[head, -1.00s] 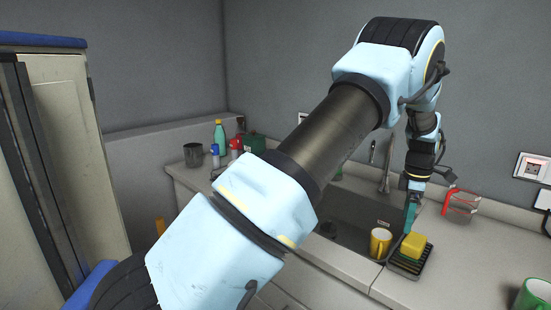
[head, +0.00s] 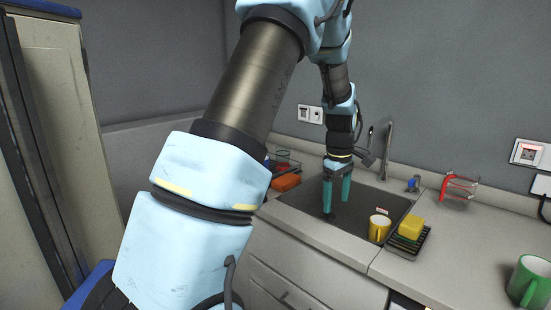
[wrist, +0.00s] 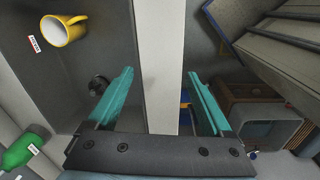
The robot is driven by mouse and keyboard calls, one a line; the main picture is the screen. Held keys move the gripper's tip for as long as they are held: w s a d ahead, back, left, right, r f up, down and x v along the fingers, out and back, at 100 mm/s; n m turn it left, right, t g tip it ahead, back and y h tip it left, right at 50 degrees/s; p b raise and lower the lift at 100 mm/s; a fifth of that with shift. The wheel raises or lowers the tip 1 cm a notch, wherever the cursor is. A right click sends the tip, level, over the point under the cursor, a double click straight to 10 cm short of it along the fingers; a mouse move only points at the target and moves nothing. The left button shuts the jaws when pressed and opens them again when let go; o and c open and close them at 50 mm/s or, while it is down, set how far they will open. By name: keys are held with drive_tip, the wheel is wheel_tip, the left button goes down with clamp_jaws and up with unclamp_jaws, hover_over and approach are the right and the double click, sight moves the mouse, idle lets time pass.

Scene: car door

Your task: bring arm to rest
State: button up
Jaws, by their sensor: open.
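My gripper (head: 336,196) has two teal fingers and points down over the left part of the sink (head: 360,210) in the head view. In the wrist view my gripper (wrist: 160,100) is open, with nothing between its fingers. The pale counter edge (wrist: 160,60) shows below and between them. My arm rises from the lower left, bends at the top, and hangs down toward the sink.
A yellow mug (head: 379,228) stands in the sink's right part, beside a rack with a yellow sponge (head: 411,227). A green mug (head: 530,283) is at the far right. The tap (head: 386,150) stands behind the sink. A tall cabinet (head: 60,140) is at left.

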drive_tip(key=s+a+f+m+b, duration=0.1)
drive_tip(key=s+a+m, duration=0.2)
drive_tip(key=s+a, duration=0.2)
drive_tip(key=s+a+f+m+b, duration=0.1)
drive_tip(key=s+a, duration=0.4)
drive_tip(key=a, duration=0.5)
drive_tip(key=s+a+f+m+t+b, duration=0.1)
drive_tip(key=s+a+f+m+b, duration=0.1)
drive_tip(key=s+a+m, duration=0.3)
drive_tip(key=s+a+b, duration=0.1)
drive_tip(key=a, duration=0.2)
drive_tip(key=shift+a, duration=0.25)
